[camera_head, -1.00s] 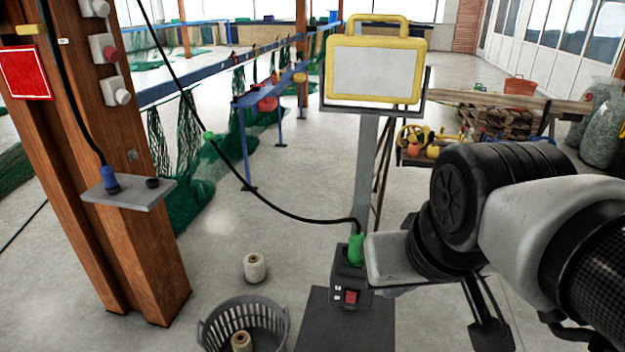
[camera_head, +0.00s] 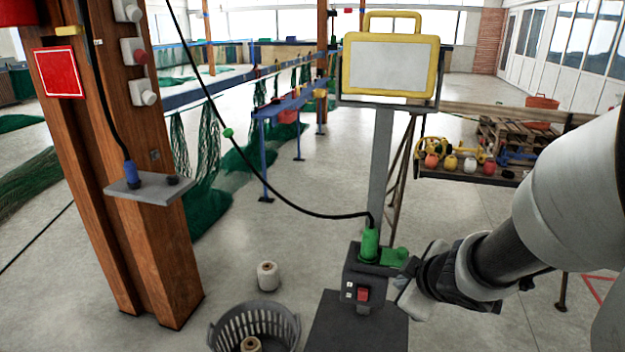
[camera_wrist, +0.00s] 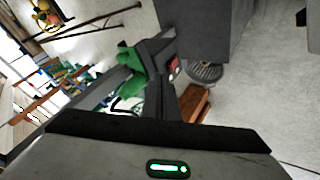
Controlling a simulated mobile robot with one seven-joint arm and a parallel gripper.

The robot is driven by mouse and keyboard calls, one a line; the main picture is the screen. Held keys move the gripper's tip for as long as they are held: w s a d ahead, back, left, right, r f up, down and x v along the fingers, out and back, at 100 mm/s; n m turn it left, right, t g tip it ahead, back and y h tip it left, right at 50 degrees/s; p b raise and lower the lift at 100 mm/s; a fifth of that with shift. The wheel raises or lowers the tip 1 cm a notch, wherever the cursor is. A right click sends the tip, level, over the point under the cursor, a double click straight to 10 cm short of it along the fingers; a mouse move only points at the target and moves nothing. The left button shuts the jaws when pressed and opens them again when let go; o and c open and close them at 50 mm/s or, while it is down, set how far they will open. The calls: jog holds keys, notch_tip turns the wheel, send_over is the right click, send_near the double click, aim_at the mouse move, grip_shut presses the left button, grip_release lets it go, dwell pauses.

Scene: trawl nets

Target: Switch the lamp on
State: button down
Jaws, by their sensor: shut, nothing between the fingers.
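The lamp (camera_head: 391,66) has a yellow frame and a pale grey panel with no clear glow. It stands on a grey post above a dark switch box (camera_head: 350,276). The box has a red switch (camera_head: 363,294) on its front, also visible in the wrist view (camera_wrist: 174,68). A green plug (camera_head: 370,243) with a black cable stands upright in the box top. A green piece (camera_head: 394,257) sticks out to its right. My gripper (camera_head: 404,288) is shut and empty, just right of the box; I cannot tell whether it touches it.
A grey shelf (camera_head: 165,191) on the wooden post (camera_head: 150,240) carries a blue plug (camera_head: 131,174). A grey basket (camera_head: 228,325) and a twine spool (camera_head: 267,276) stand on the floor at left. Floats lie on a rack (camera_head: 470,174) behind my arm. Open floor lies between.

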jog(key=s+a+f+n+g+y, duration=0.1)
jog(key=a+f+n+y, duration=0.1)
jog(key=f, duration=0.3)
jog(key=shift+s+a+f, duration=0.15)
jog(key=shift+s+a, duration=0.25)
jog(key=shift+a, duration=0.15)
send_near(363, 294)
notch_tip(363, 294, down, 4)
jog(key=w+a, duration=0.2)
jog(key=shift+w+d+f, duration=0.15)
jog(key=shift+w+d, duration=0.15)
jog(key=shift+d, duration=0.1)
